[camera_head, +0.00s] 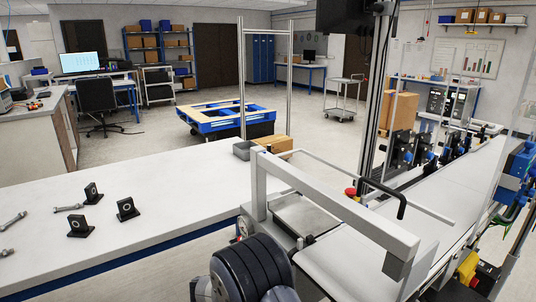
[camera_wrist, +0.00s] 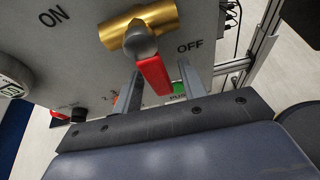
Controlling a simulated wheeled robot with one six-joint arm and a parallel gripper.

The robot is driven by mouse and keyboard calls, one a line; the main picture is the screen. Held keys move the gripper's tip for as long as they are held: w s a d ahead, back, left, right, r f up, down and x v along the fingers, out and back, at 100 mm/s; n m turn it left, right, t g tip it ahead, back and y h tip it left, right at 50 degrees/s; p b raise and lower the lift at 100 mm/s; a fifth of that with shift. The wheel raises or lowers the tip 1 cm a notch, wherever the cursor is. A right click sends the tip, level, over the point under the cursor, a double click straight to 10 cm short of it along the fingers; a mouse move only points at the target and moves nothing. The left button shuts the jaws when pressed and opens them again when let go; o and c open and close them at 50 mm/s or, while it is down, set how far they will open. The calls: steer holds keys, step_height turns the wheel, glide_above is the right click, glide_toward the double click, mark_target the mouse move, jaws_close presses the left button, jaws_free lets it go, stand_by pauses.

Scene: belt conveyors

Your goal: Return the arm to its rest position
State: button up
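My gripper (camera_wrist: 160,68) shows in the wrist view, its two grey fingers apart. The red lever (camera_wrist: 155,76) of a brass valve (camera_wrist: 139,24) lies between the fingers in the picture. I see a gap on each side of the lever, so the fingers do not look closed on it. The lever points down and slightly right, near the OFF label. In the head view, my dark arm link (camera_head: 250,268) is at the bottom centre; my gripper is not visible there.
A grey panel (camera_wrist: 85,65) fills much of the wrist view, with a gauge (camera_wrist: 12,78) and green button (camera_wrist: 179,88). In the head view, a white table (camera_head: 150,195) holds black brackets and wrenches. A conveyor (camera_head: 440,190) with a grey frame stands right.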

steer(key=shift+r, duration=0.1)
steer(key=v, duration=1)
steer(key=x, duration=1)
steer(key=shift+d, duration=0.2)
steer(key=shift+w+a+f+b, duration=0.1)
steer(key=shift+a+f+b, duration=0.2)
steer(key=shift+b, duration=0.2)
steer(key=shift+w+a+r+m+t+y+b, duration=0.2)
steer(key=shift+w+r+m+t+y+b, duration=0.15)
steer(key=shift+m+b, duration=0.35)
steer(key=shift+s+f, duration=0.1)
